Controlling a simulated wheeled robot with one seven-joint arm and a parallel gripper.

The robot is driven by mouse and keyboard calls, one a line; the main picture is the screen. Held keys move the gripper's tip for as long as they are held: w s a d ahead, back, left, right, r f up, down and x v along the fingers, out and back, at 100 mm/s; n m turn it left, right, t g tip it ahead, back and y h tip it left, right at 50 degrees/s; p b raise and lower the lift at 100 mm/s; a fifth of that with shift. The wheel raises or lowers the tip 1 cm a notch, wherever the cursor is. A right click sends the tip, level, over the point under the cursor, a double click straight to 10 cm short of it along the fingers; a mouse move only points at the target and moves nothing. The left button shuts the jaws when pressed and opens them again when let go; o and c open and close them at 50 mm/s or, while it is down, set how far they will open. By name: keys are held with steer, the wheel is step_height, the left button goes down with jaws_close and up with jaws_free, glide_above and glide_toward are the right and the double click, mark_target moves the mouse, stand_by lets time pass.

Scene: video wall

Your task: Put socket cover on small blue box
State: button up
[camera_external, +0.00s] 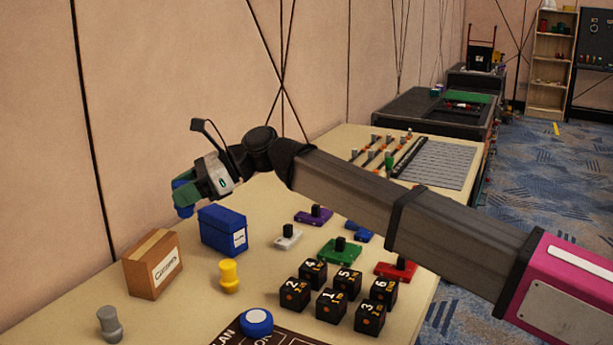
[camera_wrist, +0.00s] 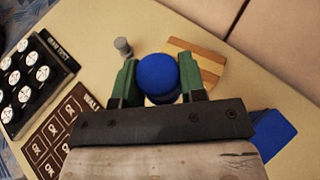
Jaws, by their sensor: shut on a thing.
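My gripper (camera_external: 186,193) is in the air at the left of the external view, above the table. It is shut on a round blue piece (camera_external: 183,210), likely the socket cover. In the wrist view, this piece (camera_wrist: 158,74) sits between my two green fingers (camera_wrist: 159,66). The small blue box (camera_external: 222,231), with a white label, stands upright on the table to the right of and below my gripper. In the wrist view, part of the blue box (camera_wrist: 273,135) shows at lower right, partly hidden by my gripper. The held piece is apart from the box.
A taped cardboard box (camera_external: 152,265) stands left of the blue box. A yellow peg (camera_external: 229,277) is in front of it and a grey peg (camera_external: 109,323) at the table's left. Black number cubes (camera_external: 331,303) and coloured pieces with black knobs lie to the right.

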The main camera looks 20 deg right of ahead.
steer(key=w+d+r+m+t, duration=0.1)
steer(key=w+d+r, duration=0.15)
steer(key=w, duration=0.45)
glide_above(222, 212)
steer(key=f, duration=0.6)
steer(key=shift+s+a+f, duration=0.15)
steer(key=shift+s+f, duration=0.05)
steer(key=shift+f, duration=0.15)
steer(key=shift+w+f, duration=0.15)
steer(key=shift+f, duration=2)
steer(key=shift+f, duration=0.1)
steer(key=o, duration=0.9)
steer(key=v, duration=1.2)
